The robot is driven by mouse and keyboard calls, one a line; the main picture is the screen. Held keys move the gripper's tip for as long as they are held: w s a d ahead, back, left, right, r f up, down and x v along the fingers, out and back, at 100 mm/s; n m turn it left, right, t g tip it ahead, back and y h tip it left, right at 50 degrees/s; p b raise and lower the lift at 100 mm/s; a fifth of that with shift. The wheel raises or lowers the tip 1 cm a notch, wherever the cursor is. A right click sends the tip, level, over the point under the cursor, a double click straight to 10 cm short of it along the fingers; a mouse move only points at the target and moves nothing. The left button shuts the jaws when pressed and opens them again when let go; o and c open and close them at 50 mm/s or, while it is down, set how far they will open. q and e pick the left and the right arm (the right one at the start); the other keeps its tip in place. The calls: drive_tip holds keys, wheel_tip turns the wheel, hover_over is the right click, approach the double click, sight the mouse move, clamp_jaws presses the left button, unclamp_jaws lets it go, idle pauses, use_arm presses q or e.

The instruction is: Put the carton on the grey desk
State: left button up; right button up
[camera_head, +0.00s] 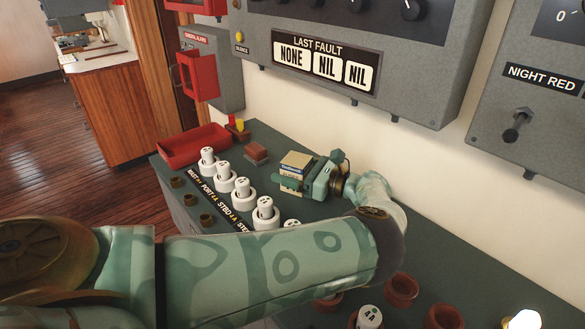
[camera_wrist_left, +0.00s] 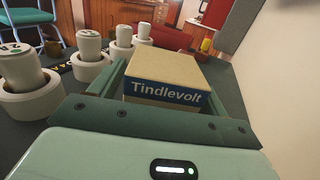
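The carton (camera_head: 297,161) is a small tan box with a blue band. It is on the dark grey-green console top (camera_head: 330,208), near the wall. In the left wrist view the carton (camera_wrist_left: 165,78) reads "Tindlevolt". My left gripper (camera_head: 299,183) reaches around it, one finger on each side. A narrow gap seems to show at the left finger, so I cannot tell whether the fingers grip it. The carton's underside is hidden. A wooden desk with a pale grey-white top (camera_head: 98,57) stands at the far left. My right gripper is not in view.
White cylinders in round holders (camera_head: 243,190) line the console beside the carton. A red tray (camera_head: 194,146) and a small reddish block (camera_head: 256,153) lie beyond. Grey wall panels (camera_head: 345,55) hang above. My left forearm crosses the near console. Wooden floor (camera_head: 60,150) is clear at left.

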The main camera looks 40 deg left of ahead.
sight(308, 172)
use_arm(q)
drive_tip(key=shift+d+r, duration=0.1)
drive_tip(key=shift+d+r, duration=0.1)
drive_tip(key=shift+r, duration=0.05)
drive_tip(key=v, duration=0.7)
drive_tip(key=shift+w+d, duration=0.1)
idle(0.4)
